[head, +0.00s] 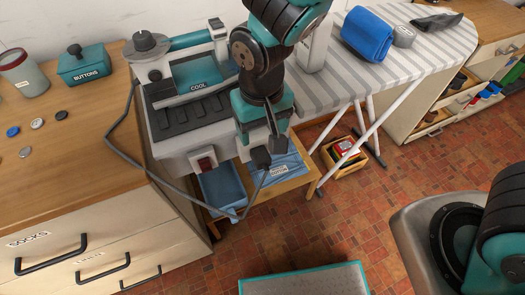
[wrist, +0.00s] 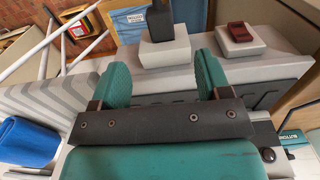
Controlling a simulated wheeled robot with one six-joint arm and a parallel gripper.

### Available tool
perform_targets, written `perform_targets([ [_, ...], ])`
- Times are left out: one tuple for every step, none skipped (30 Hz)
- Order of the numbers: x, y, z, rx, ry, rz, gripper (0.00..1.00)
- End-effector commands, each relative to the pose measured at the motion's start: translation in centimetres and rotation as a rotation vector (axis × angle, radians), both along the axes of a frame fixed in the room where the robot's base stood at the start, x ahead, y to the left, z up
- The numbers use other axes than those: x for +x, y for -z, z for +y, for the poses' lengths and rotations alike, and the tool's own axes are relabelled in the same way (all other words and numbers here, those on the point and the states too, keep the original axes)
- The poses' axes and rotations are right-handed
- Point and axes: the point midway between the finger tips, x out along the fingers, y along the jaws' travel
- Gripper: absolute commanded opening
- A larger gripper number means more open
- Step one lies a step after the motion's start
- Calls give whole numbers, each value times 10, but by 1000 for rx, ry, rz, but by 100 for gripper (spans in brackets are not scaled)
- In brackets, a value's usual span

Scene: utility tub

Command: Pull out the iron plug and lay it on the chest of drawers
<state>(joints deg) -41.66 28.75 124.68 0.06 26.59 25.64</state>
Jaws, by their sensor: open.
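The black iron plug (head: 261,157) sits at the front edge of the grey ironing station, with the grey cord hanging from it. In the wrist view the plug (wrist: 160,20) stands in a pale socket block (wrist: 165,50). My gripper (head: 262,138) is open and empty, close to the plug. In the wrist view its teal fingers (wrist: 161,80) are spread, with the plug beyond and between them, apparently untouched. The chest of drawers (head: 100,235) stands at the left, its wooden top (head: 75,150) partly bare.
A red switch (head: 205,162) sits left of the plug. The cord (head: 170,188) loops toward the drawers. A teal buttons box (head: 84,66), a grey cup (head: 22,74) and several loose buttons stand on the chest top. A striped ironing board (head: 345,75) extends right.

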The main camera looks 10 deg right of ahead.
Motion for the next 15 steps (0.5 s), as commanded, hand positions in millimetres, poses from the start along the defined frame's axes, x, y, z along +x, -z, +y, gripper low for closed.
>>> perform_targets([
  [-1,12,-1,-4,0,5,70],
  [-1,18,-1,-4,0,5,70],
  [-1,27,-1,-3,0,4,70],
  [-1,33,-1,-4,0,5,70],
  [-1,39,-1,-3,0,4,70],
  [-1,48,-1,-3,0,4,70],
  [-1,54,-1,-4,0,5,70],
  [-1,60,-1,-3,0,4,70],
  [-1,67,-1,-2,0,5,70],
  [-1,73,-1,-2,0,4,70],
  [-1,78,-1,-2,0,4,70],
  [-1,84,-1,-2,0,4,70],
  [-1,88,-1,-1,0,3,70],
  [-1,92,-1,-2,0,3,70],
  [-1,97,-1,-2,-1,3,70],
])
